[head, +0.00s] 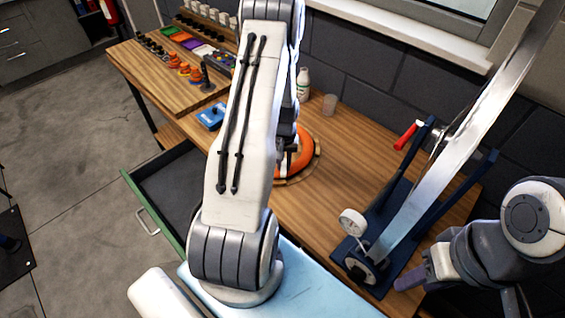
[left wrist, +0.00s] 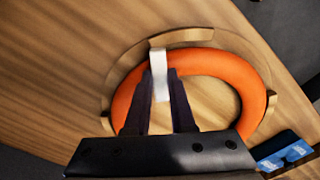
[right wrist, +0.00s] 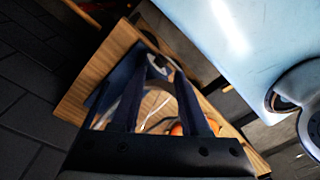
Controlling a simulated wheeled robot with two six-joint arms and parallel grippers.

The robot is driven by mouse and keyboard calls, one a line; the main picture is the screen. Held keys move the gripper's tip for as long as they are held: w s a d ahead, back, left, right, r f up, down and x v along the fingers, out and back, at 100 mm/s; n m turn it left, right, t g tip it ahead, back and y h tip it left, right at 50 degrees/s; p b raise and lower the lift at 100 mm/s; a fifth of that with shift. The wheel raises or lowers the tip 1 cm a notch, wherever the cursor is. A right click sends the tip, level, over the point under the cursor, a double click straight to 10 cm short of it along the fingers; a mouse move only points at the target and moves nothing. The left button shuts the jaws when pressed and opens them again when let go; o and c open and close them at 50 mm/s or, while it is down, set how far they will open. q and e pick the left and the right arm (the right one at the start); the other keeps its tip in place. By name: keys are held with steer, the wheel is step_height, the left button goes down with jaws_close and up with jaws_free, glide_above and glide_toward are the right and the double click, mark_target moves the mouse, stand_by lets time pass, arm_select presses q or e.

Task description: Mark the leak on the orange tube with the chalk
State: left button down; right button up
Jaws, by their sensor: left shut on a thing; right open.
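The orange tube (head: 302,158) lies in a ring on a round wooden holder on the bench, partly hidden behind my left arm. In the left wrist view the tube (left wrist: 235,68) shows almost whole. My left gripper (left wrist: 163,78) is shut on the white chalk (left wrist: 159,68), which is over the tube's upper left part. I cannot tell whether the chalk touches the tube, and I see no clear leak or mark. My right gripper (head: 412,281) is open and empty at the right, near the wheel stand; its fingers also show in the right wrist view (right wrist: 160,100).
A wheel (head: 470,135) stands in a blue truing stand (head: 408,205) with a dial gauge (head: 352,223) at the right. A blue box (head: 212,116) lies left of the tube. A green-fronted drawer (head: 147,205) is open. A bottle (head: 303,84) and a cup (head: 329,104) stand at the back.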

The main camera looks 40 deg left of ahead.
arm_select(q)
steer(key=shift+d, duration=0.1)
steer(key=shift+w+d, duration=0.25)
steer(key=shift+w, duration=0.25)
steer(key=shift+w+d, duration=0.25)
steer(key=shift+w, duration=0.25)
steer(key=shift+s+a, duration=0.1)
steer(key=shift+s, duration=0.05)
steer(key=shift+s+a, duration=0.25)
steer(key=shift+s, duration=0.25)
steer(key=shift+s+a, duration=0.25)
steer(key=shift+s, duration=0.2)
steer(key=shift+r, duration=0.1)
steer(key=shift+r+p, duration=2.65)
steer(key=shift+r, duration=0.8)
